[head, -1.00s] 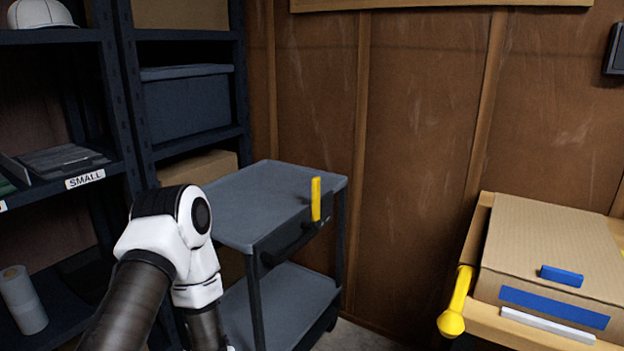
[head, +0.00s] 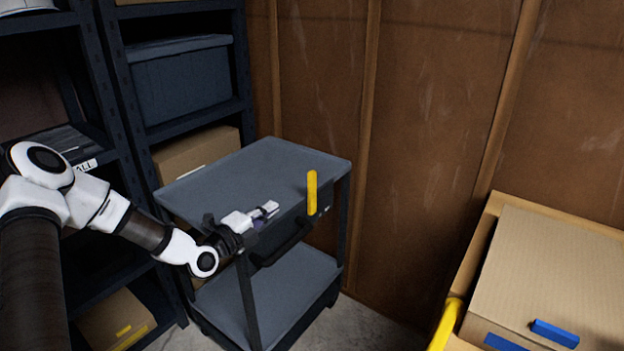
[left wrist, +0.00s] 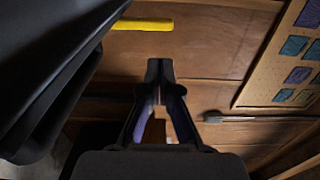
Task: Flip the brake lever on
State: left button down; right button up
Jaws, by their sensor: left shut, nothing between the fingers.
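The yellow brake lever (head: 312,192) stands upright at the right front corner of the grey two-shelf cart (head: 215,187). In the left wrist view the lever (left wrist: 146,24) shows as a yellow bar at the top, beyond the fingertips. My left gripper (head: 270,209) is shut and empty at the cart's front edge, to the left of the lever and apart from it. In the left wrist view the gripper (left wrist: 160,68) has its fingertips together. My right gripper is not in view.
Dark shelving (head: 115,120) with a blue-grey bin (head: 180,85) stands at the left. A cardboard box (head: 560,265) with a blue tab sits at the right, beside a yellow handle (head: 445,325). Floor shows between cart and box.

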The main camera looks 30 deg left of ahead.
pick_arm(q)
jog(key=s, duration=0.1)
jog(key=b, duration=0.4)
send_near(310, 181)
jog(key=w, duration=0.7)
jog(key=shift+w+d, duration=0.15)
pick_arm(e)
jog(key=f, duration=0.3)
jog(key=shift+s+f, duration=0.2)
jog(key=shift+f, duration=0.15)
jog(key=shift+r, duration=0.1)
